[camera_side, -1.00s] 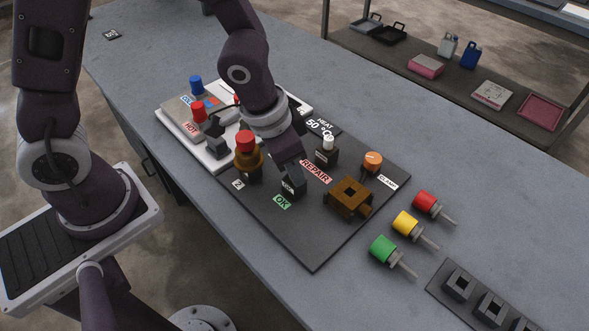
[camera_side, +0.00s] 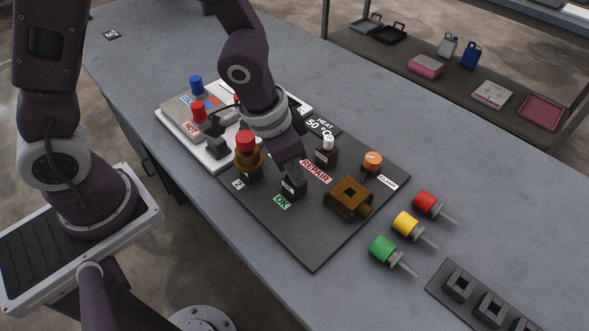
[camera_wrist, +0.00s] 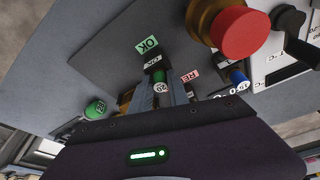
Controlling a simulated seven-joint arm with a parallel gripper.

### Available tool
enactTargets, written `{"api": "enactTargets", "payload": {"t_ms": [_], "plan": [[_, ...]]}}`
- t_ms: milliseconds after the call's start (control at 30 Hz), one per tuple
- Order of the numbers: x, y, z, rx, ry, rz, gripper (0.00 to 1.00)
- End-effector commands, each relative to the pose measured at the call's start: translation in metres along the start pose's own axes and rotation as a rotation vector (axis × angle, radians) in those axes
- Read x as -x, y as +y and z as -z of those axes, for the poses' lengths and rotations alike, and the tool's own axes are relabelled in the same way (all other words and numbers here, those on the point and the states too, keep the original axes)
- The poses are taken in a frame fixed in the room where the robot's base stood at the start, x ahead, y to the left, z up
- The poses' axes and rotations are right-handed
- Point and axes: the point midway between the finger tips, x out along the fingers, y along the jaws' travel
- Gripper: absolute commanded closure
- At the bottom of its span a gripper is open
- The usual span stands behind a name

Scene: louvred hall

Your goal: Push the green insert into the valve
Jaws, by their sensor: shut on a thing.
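The green insert (camera_side: 383,249), a round green knob with a grey stem, lies on the table off the dark board. It also shows in the wrist view (camera_wrist: 95,109). What looks like the valve, a brown block (camera_side: 345,204) with a square hole on top, stands on the board; my fingers partly hide it in the wrist view. My gripper (camera_side: 291,170) points down at the black block (camera_side: 296,190) by the OK label, left of the brown block. In the wrist view it is shut on a small green-topped part (camera_wrist: 159,76). It is apart from the green insert.
A yellow insert (camera_side: 405,223) and a red insert (camera_side: 426,203) lie beside the green one. A brass fitting with a red cap (camera_side: 245,141) stands close left of my gripper. A white-knobbed switch (camera_side: 327,152) and an orange knob (camera_side: 372,161) stand behind.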

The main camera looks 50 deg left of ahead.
Motion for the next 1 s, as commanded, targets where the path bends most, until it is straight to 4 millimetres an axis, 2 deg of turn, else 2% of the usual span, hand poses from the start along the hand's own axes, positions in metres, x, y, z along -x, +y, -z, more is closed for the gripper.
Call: {"api": "enactTargets", "payload": {"t_ms": [500,833,1000], "plan": [[0.000,0.000,0.000,0.000,0.000,0.000,1.00],[0.007,0.000,0.003,0.001,0.002,0.000,1.00],[0.029,-0.001,0.009,0.006,0.005,0.001,1.00]]}}
